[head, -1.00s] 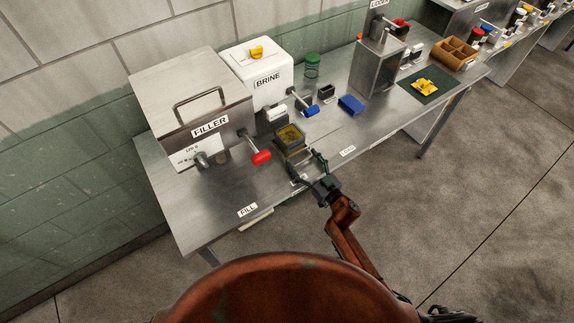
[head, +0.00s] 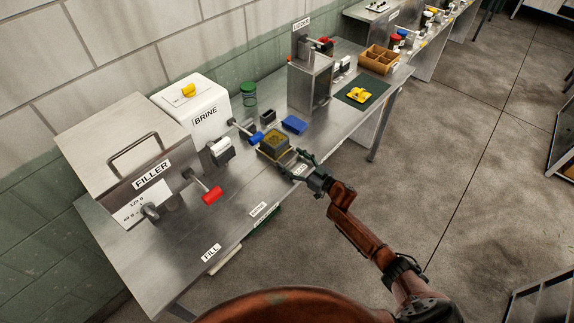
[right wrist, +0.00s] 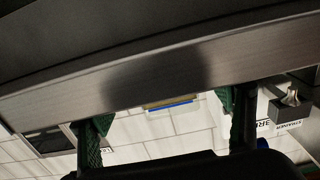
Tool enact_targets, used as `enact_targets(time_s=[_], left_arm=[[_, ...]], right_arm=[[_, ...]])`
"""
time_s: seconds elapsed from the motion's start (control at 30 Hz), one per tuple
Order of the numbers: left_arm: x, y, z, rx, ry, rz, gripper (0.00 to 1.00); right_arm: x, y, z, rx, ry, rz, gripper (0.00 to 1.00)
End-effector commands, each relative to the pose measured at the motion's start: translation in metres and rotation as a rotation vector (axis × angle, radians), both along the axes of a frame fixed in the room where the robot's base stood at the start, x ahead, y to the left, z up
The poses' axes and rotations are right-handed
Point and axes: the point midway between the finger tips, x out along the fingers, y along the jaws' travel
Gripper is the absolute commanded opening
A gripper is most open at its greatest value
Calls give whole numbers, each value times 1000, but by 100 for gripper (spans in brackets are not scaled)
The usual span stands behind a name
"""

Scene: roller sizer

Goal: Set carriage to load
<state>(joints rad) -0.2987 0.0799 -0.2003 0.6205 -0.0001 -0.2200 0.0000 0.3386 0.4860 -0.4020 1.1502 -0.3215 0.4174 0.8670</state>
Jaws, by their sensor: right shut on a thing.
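The carriage (head: 287,158) is a metal tray-like frame at the table's front edge, bearing a square container with a yellowish top (head: 275,141). It is level with the LOAD label (head: 300,169), which my gripper partly covers. My right gripper (head: 304,164) is shut on the carriage's front edge. In the right wrist view a broad metal bar (right wrist: 165,85) crosses in front of the green fingers of my right gripper (right wrist: 168,125). The exact contact is hidden. The BRINE label (head: 258,209) and FILL label (head: 211,252) lie to the left along the edge. My left gripper is out of view.
The filler (head: 110,150) with its red handle (head: 211,195) and the brine box (head: 205,103) with a blue handle (head: 256,138) stand left.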

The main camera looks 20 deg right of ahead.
Motion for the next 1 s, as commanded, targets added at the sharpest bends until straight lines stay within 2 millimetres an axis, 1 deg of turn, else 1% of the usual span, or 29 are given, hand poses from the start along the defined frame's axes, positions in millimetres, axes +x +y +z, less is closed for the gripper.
enact_targets(time_s=[0.03,0.37,0.4,0.63,0.9,1.0], left_arm=[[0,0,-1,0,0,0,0],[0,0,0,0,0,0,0],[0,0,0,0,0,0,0],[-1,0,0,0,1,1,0],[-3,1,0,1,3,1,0],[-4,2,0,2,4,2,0]], right_arm=[[2,-4,1,-1,-1,-4,30],[3,-7,2,-2,0,-8,30],[3,-7,2,-2,0,-9,74],[3,-7,1,-1,0,-8,90],[2,-4,0,-1,1,-4,90],[-1,-7,0,-1,2,-4,90]])
